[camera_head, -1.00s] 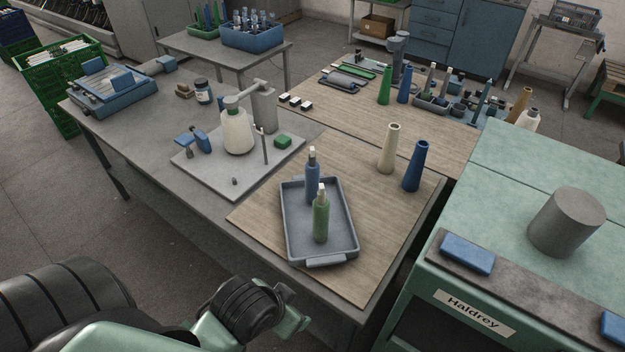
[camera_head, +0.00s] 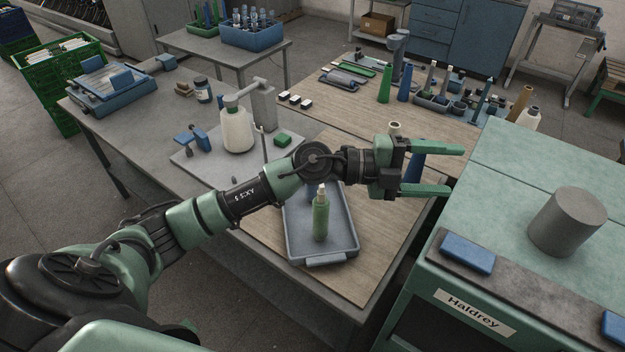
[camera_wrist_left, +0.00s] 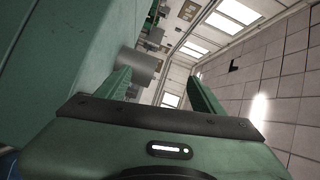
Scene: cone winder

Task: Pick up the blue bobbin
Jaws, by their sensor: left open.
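The blue bobbin, which stood in the grey tray (camera_head: 291,238) beside the green bobbin (camera_head: 321,215), is now hidden behind my left arm. The green bobbin stands upright in the tray with a pale top. My left gripper (camera_head: 456,169) is open and empty, its fingers pointing right, in front of the blue cone (camera_head: 412,172) as seen from the head. The wrist view shows both fingers (camera_wrist_left: 160,82) apart with nothing between them. My right gripper is not in view.
A green machine (camera_head: 545,160) with a grey cylinder (camera_head: 567,222) stands at the right. The cylinder also shows in the wrist view (camera_wrist_left: 138,66). A white bottle (camera_head: 237,131) is on a plate at the left. The wooden mat (camera_head: 375,260) is bare right of the tray.

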